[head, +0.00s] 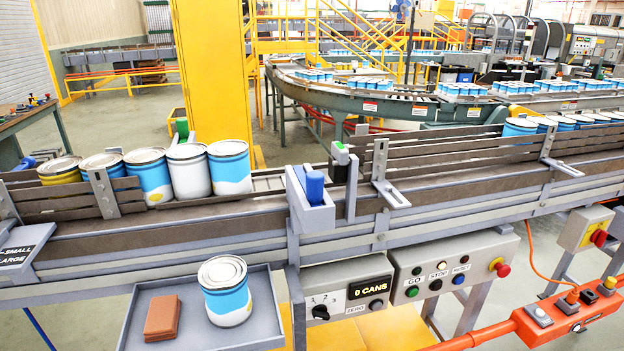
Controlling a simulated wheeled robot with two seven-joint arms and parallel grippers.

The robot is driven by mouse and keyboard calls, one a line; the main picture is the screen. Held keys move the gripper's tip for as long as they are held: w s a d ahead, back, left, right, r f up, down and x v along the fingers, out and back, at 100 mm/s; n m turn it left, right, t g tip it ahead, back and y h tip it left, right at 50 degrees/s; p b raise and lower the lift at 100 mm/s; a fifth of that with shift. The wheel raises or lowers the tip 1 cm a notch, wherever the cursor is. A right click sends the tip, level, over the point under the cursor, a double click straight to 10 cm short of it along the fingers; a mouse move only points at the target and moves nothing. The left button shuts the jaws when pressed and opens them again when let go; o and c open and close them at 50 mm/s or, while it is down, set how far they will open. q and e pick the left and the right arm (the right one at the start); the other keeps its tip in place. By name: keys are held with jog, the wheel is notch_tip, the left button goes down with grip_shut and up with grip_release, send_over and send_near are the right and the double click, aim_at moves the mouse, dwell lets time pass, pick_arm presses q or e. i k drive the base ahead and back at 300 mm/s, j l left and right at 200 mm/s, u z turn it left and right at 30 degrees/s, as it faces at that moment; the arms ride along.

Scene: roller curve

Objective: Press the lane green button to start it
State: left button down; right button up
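The green button (412,292) sits on the front of a grey control box (470,292) below the conveyor lane (250,225), under the label GO. A black button (436,285) under STOP and a blue button (458,279) are to its right. Small indicator lamps sit above the labels. A red mushroom button (502,269) is at the box's right end. Neither of my grippers shows in the head view, and nothing covers the green button.
A counter box (346,286) reading "0 CANS" hangs left of the control box. A tray (262,310) holding a can (226,291) and a brown block (162,318) is further left. An orange rail box (560,316) juts in at the lower right. Several cans stand on the lane.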

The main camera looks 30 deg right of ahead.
aim_at(412, 294)
jog(key=z, duration=1.95)
